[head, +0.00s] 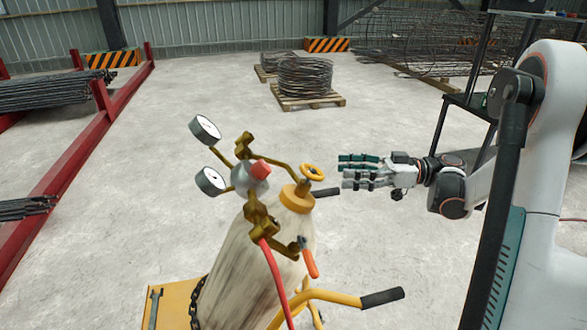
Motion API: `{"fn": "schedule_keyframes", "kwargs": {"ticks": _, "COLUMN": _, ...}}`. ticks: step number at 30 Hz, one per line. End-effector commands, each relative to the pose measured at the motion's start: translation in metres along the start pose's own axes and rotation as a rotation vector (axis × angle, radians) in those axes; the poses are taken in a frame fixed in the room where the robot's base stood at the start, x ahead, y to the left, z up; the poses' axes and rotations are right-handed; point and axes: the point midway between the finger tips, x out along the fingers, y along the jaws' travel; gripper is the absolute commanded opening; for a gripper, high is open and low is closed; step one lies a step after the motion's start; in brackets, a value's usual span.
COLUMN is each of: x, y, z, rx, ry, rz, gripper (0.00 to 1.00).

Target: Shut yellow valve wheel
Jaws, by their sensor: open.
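The yellow valve wheel (312,172) sits on top of the gas cylinder (265,260), just behind its orange collar (297,197). My gripper (345,171) is to the right of the wheel, with its fingers pointing left towards it. The fingers are open and hold nothing. A small gap shows between the fingertips and the wheel in the picture; the true depth between them is hard to tell.
Two gauges (204,130) and a brass regulator (262,215) with a red knob (260,169) stand left of the wheel. A red hose (275,270) hangs in front. A cart handle (345,299) juts right.

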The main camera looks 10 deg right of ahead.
Motion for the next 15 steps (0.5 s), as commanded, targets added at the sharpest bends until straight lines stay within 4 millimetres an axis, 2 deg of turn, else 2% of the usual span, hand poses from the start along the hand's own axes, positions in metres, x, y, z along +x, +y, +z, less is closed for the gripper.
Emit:
{"fn": "schedule_keyframes", "kwargs": {"ticks": 5, "x": 0.025, "y": -0.001, "z": 0.001, "rx": 0.000, "ry": -0.001, "rz": -0.004, "gripper": 0.62}}
{"fn": "schedule_keyframes", "kwargs": {"ticks": 15, "x": 0.091, "y": -0.002, "z": 0.002, "rx": 0.001, "ry": -0.002, "rz": -0.004, "gripper": 0.62}}
